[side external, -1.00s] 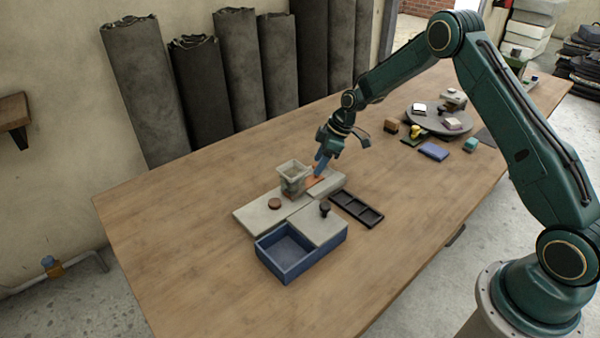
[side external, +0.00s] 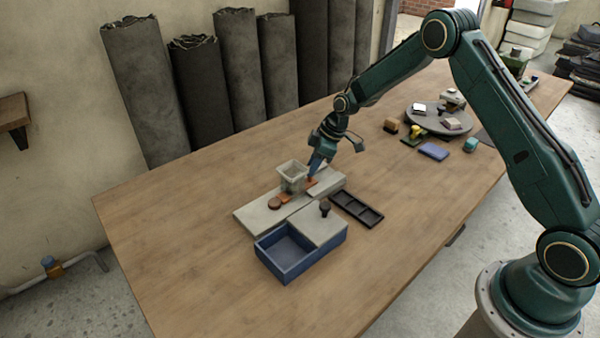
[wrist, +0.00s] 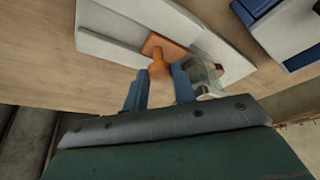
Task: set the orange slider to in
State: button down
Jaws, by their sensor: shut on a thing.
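The orange slider (side external: 311,182) lies flat in the pale grey block (side external: 258,218), running beneath a translucent square hopper (side external: 292,174). Its far end shows on the hopper's other side, close to a round brown disc (side external: 274,203). In the wrist view the slider's plate (wrist: 172,47) has an upright orange knob (wrist: 159,63) at its near end. My gripper (side external: 312,173) reaches down beside the hopper, its blue fingers shut on the knob. In the wrist view the gripper (wrist: 159,79) has one finger on each side of the knob; the hopper (wrist: 205,75) is close to the right finger.
A blue open box (side external: 290,270) adjoins the block in front, with a black knob (side external: 325,207) near it. A black compartment tray (side external: 356,209) lies to the right. A round grey turntable (side external: 425,122) with small items stands farther back. The table's left side is clear.

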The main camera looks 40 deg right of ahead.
jog(key=shift+a, duration=0.3)
jog(key=c, duration=1.1)
grip_release()
